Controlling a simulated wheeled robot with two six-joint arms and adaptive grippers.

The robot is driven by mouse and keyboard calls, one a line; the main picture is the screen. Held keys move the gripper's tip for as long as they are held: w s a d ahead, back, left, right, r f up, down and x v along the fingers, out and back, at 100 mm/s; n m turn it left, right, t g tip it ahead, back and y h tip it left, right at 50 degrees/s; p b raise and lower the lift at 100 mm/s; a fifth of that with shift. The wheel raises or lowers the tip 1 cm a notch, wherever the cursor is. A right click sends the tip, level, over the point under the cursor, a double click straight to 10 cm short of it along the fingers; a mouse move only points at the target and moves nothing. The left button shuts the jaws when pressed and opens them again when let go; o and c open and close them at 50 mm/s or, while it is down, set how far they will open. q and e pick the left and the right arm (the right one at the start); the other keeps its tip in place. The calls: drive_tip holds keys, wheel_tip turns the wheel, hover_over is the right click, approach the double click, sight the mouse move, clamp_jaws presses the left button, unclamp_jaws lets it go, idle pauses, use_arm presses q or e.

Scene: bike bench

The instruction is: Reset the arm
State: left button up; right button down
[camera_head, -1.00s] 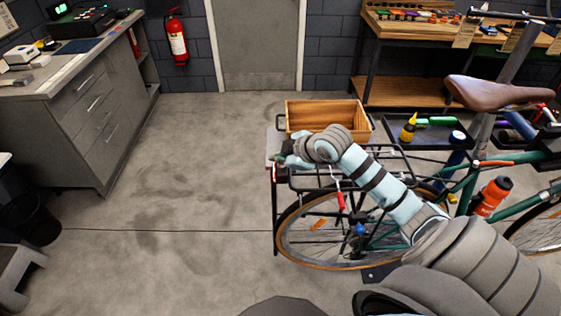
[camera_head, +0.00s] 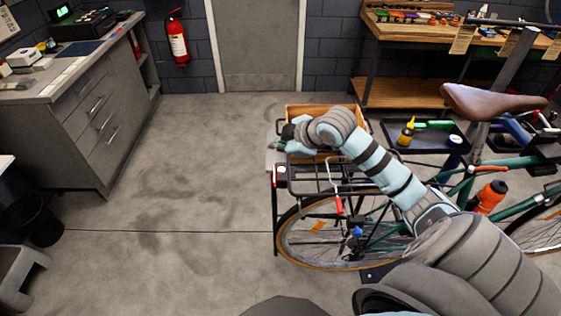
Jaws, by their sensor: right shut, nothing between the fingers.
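My right arm reaches in from the lower right, over the rear of a green bicycle (camera_head: 477,188). My right gripper (camera_head: 283,142) is at the arm's far end, in front of the left side of a wooden crate (camera_head: 294,109). It is small in the picture and looks shut, with nothing seen in it. The arm hides much of the crate. My left gripper is not in view.
A rear rack and wheel (camera_head: 283,240) lie under my right arm. A grey cabinet (camera_head: 93,120) stands at left. A workbench (camera_head: 400,92) is behind. The floor (camera_head: 180,200) between is clear.

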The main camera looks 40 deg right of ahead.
idle(0.3)
drive_tip(key=s+a+f+m+g, duration=0.1)
drive_tip(key=s+a+f, duration=0.3)
drive_tip(key=s+f, duration=0.15)
drive_tip(key=s+a+f+m+g, duration=0.1)
drive_tip(key=s+a+f+m, duration=0.1)
drive_tip(key=s+a+f, duration=0.3)
drive_tip(key=s+a+f+m+g+h, duration=0.1)
drive_tip(key=s+a+f+m+g, duration=0.15)
drive_tip(key=s, duration=0.65)
drive_tip(key=s+a+f+m+g, duration=0.1)
drive_tip(key=s+f+m, duration=0.3)
drive_tip(key=s, duration=0.5)
wheel_tip(320, 180, down, 22)
drive_tip(key=d+g+b, duration=0.1)
drive_tip(key=d+b, duration=0.1)
drive_tip(key=b, duration=0.1)
drive_tip(key=s+f+g+b, duration=0.1)
drive_tip(key=s+f+b, duration=0.1)
drive_tip(key=s+f, duration=1.2)
drive_tip(key=shift+s+d+f+b, duration=0.4)
drive_tip(key=shift+d+f, duration=0.05)
drive_tip(key=shift+f, duration=0.2)
